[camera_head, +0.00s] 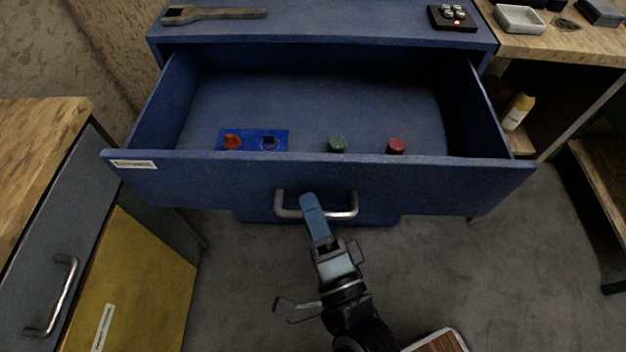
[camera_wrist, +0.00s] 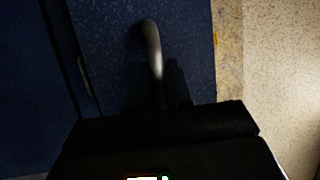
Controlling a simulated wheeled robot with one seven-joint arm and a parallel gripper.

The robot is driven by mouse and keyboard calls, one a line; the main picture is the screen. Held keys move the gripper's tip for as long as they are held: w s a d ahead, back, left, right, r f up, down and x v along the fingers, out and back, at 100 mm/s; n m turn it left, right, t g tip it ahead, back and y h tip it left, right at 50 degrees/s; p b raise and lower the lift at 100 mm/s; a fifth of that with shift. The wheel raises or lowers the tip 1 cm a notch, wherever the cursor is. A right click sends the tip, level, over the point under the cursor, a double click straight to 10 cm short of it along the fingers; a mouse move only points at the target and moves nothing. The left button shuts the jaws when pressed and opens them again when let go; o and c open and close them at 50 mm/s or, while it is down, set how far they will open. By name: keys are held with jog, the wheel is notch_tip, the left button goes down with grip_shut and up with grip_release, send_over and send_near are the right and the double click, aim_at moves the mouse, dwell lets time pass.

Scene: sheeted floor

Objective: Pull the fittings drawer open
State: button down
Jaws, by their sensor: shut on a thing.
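The blue fittings drawer (camera_head: 190,182) stands well out from its blue cabinet (camera_head: 320,28) in the head view, and its inside shows. A metal bar handle (camera_head: 345,212) is on its front. My gripper (camera_head: 312,208) is at the middle of the handle and is shut on it. In the wrist view the handle (camera_wrist: 153,45) runs down to my dark gripper (camera_wrist: 160,100), whose fingertips are hard to make out. Inside the drawer are a blue tray (camera_head: 254,133) with an orange and a dark blue piece, a green piece (camera_head: 337,145) and a red piece (camera_head: 396,145).
A wrench (camera_head: 215,14) and a small black block (camera_head: 452,18) lie on the cabinet top. A grey and yellow cabinet (camera_head: 130,285) stands close at the left. A wooden bench (camera_head: 560,42) with a yellow bottle (camera_head: 517,112) below is at the right. Grey floor (camera_head: 480,270) is open at front right.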

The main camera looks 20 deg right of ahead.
jog(key=shift+s+a, duration=0.2)
jog(key=shift+s, duration=0.25)
jog(key=shift+s+a, duration=0.2)
jog(key=shift+s, duration=0.25)
jog(key=c, duration=1.1)
grip_release()
jog(key=s, duration=0.2)
jog(key=s+f, duration=0.1)
jog(key=s, duration=0.2)
jog(key=s+b, duration=0.1)
jog(key=s, duration=0.1)
jog(key=shift+s+a+f, duration=0.1)
jog(key=shift+s+f, duration=0.15)
jog(key=shift+s, duration=0.05)
jog(key=s+d+r+n+g+p, duration=0.1)
jog(key=s+d+r+n, duration=0.3)
jog(key=s+n, duration=0.1)
jog(key=s+d+r+n+g+p, duration=0.1)
jog(key=s+d+r+n+g, duration=0.1)
jog(key=s+d+r+n, duration=0.2)
jog(key=s+d+r+n+g+p, duration=0.1)
jog(key=s+d+r+n, duration=0.3)
jog(key=n, duration=0.4)
jog(key=shift+s+d+g+y+p, duration=0.2)
jog(key=shift+s+g, duration=0.1)
jog(key=shift+s, duration=0.15)
jog(key=shift+s+d+g+y+p, duration=0.1)
jog(key=shift+s+g+p, duration=0.15)
jog(key=shift+s, duration=0.2)
